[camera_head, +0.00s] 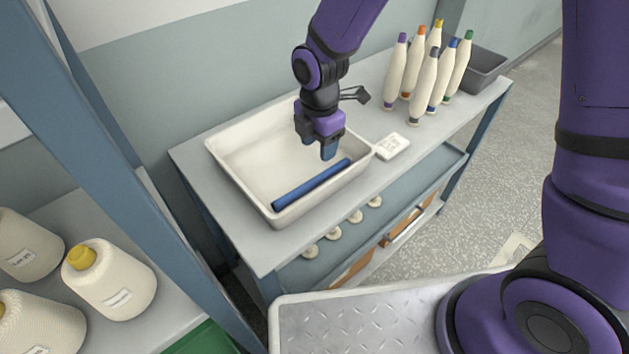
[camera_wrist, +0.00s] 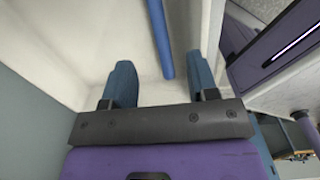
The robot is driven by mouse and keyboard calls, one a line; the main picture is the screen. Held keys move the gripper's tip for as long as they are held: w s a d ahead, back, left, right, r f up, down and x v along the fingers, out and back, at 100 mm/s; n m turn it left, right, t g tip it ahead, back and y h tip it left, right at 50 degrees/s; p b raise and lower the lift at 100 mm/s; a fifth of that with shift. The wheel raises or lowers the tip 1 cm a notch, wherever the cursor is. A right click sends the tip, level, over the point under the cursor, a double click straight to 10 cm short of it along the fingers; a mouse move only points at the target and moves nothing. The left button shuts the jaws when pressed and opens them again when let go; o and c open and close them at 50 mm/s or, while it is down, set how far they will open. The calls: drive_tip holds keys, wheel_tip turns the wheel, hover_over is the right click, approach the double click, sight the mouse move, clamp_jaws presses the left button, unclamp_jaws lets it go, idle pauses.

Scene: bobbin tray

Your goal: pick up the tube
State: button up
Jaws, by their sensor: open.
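The blue tube (camera_head: 312,185) lies in the white tray (camera_head: 224,161), along the tray's near side. It also shows in the wrist view (camera_wrist: 160,38), running from the top edge down to a point between and beyond the fingertips, nearer the right finger. My gripper (camera_head: 319,148) is over the tray, pointing down, above and behind the tube in the head view. In the wrist view my gripper (camera_wrist: 163,75) has its two blue fingers wide apart with nothing between them. The fingers appear apart from the tube.
A small white labelled block (camera_head: 392,146) sits right of the tray. Several wound bobbins (camera_head: 424,85) with coloured tips stand farther right, before a grey bin (camera_head: 482,68). Several white discs (camera_head: 354,216) lie on the lower shelf. Large yarn cones (camera_head: 116,283) stand on the left rack.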

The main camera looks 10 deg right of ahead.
hover_over(314, 179)
drive_tip(key=f, duration=0.5)
drive_tip(key=shift+d+f, duration=0.35)
drive_tip(key=shift+d, duration=0.05)
drive_tip(key=shift+a+f, duration=0.2)
drive_tip(key=shift+f, duration=1.15)
drive_tip(key=shift+a+f, duration=0.15)
drive_tip(key=shift+f, duration=1.15)
clamp_jaws()
